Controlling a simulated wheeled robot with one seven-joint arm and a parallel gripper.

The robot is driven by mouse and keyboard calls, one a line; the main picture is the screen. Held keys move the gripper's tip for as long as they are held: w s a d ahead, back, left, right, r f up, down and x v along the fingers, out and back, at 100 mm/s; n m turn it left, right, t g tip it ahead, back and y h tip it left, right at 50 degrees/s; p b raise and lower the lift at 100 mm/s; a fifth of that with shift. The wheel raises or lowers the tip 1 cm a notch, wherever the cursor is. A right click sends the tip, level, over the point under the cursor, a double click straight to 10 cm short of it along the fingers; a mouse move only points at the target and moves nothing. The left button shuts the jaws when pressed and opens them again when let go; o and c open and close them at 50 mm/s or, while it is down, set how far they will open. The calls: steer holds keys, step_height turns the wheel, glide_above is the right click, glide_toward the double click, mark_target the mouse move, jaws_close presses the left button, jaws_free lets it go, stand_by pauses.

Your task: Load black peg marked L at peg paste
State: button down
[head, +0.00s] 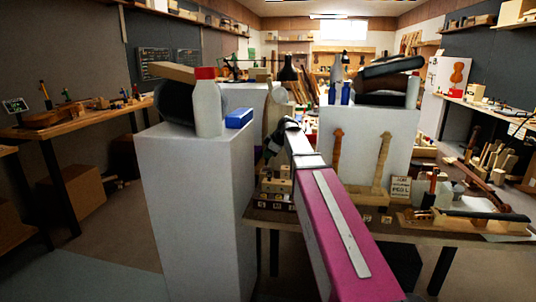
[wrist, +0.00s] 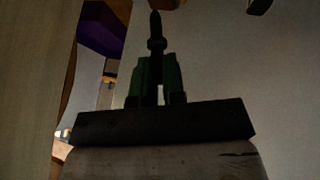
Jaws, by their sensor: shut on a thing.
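In the wrist view my gripper (wrist: 157,92) has green fingers shut on a slim black peg (wrist: 156,32), which points away from the wrist with its far end up in the picture. No letter on the peg can be read. In the head view my gripper (head: 269,151) is a small dark shape beyond the tall white block's right edge, above a pale wooden block (head: 276,186) on the bench. The peg cannot be made out there. A small card reading PEG L (head: 401,187) stands on the bench to the right. I cannot identify the peg paste for certain.
A tall white block (head: 197,205) stands close on the left, bearing a white red-capped bottle (head: 207,108) and a blue box (head: 239,118). A second white block (head: 365,140) stands behind two brown violin necks. A violin lies at the bench's right end.

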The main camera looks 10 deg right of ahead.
steer(key=shift+f, duration=0.6)
stand_by(1.3)
steer(key=shift+r, duration=3.5)
